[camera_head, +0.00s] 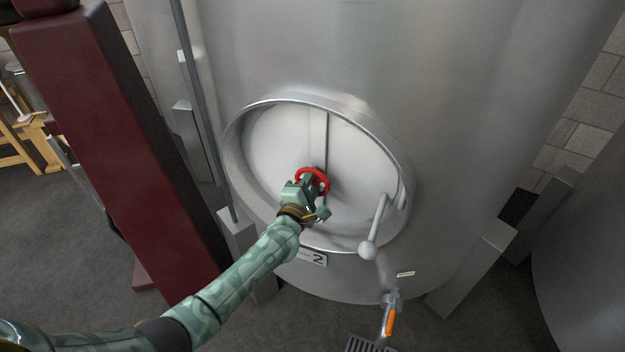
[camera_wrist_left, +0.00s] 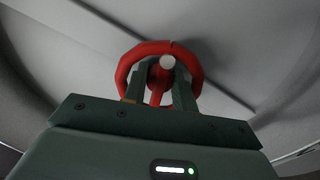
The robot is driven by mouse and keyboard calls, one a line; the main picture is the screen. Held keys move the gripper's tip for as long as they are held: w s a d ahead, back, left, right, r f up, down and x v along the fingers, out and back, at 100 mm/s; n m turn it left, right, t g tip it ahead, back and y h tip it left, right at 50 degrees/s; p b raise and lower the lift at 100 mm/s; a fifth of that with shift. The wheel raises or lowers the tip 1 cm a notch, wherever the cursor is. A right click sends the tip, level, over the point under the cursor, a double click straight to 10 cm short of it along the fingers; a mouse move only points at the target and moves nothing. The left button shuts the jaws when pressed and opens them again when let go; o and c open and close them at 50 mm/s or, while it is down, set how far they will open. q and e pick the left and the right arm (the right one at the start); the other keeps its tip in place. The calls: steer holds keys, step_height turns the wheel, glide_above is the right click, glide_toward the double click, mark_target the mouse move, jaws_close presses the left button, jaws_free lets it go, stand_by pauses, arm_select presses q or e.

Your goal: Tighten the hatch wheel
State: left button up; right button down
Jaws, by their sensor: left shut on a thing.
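The red hatch wheel (camera_head: 322,174) sits at the middle of the round hatch (camera_head: 275,145) on a steel tank. My left arm reaches in from the lower left, and my left gripper (camera_head: 314,184) is at the wheel, covering its lower left part. In the left wrist view the wheel's rim (camera_wrist_left: 124,70) arches around the two fingers of my left gripper (camera_wrist_left: 161,85). The fingers are shut on the wheel, at its spoke and hub area. A pale round knob shows between them. My right gripper is not in view.
A grey lever with a ball end (camera_head: 368,249) stands out at the hatch's right. Below are a number plate (camera_head: 313,257), a valve with an orange handle (camera_head: 390,320) and a floor grate (camera_head: 368,345). A dark red post (camera_head: 115,150) rises at the left.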

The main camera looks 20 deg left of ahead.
arm_select(q)
steer(key=shift+f+m+p, duration=0.15)
steer(key=shift+m+p, duration=0.3)
steer(key=shift+m, duration=1.45)
steer(key=shift+s, duration=0.1)
steer(key=o, duration=1)
steer(key=s+a+p, duration=0.1)
steer(key=s+p, duration=0.2)
steer(key=s, duration=1.3)
steer(key=shift+a, duration=0.2)
steer(key=shift+s+m, duration=0.1)
steer(key=shift+m, duration=0.2)
